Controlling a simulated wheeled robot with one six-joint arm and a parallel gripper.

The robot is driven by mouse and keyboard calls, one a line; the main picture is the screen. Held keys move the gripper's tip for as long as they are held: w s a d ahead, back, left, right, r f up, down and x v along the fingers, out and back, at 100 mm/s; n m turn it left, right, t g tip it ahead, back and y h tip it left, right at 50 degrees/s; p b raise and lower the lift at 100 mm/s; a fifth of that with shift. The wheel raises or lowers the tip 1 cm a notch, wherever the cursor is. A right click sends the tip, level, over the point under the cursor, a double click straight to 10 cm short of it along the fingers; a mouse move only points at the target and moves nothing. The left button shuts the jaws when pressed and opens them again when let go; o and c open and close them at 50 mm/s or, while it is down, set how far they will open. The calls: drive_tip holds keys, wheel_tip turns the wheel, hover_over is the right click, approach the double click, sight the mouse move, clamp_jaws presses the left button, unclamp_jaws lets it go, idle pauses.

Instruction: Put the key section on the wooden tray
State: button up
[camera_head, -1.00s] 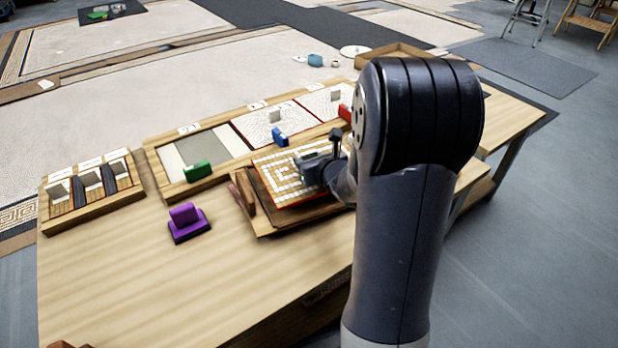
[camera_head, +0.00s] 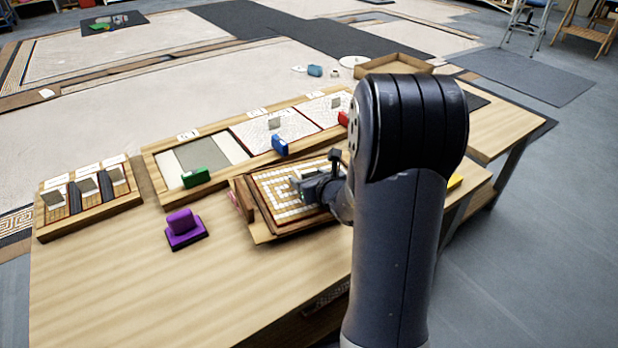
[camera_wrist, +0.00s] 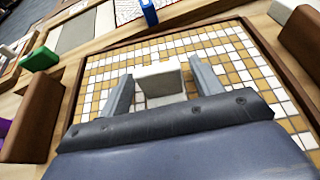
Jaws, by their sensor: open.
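The key section (camera_head: 266,202) is a flat panel of white and tan tiles in a key pattern. It lies within the wooden tray (camera_head: 258,238) on the workbench and looks nearly level. In the wrist view the key section (camera_wrist: 112,72) has a pale upright grip block (camera_wrist: 160,82) on it. My gripper (camera_head: 300,186) is over the panel. In the wrist view my gripper (camera_wrist: 158,80) is open, with one finger on each side of the grip block. Whether the fingers touch it is unclear. My arm hides the tray's right end.
A wooden rack behind the tray holds panels with a green block (camera_head: 196,177), a blue block (camera_head: 280,145) and a red block (camera_head: 343,118). A purple block (camera_head: 183,228) stands left of the tray. A small sample rack (camera_head: 90,215) is at far left. The front left bench is clear.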

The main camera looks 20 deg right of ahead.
drive_tip(key=p+v, duration=0.3)
drive_tip(key=v, duration=0.8)
drive_tip(key=shift+r+p, duration=0.1)
drive_tip(key=shift+p, duration=0.2)
drive_tip(key=shift+s, duration=0.5)
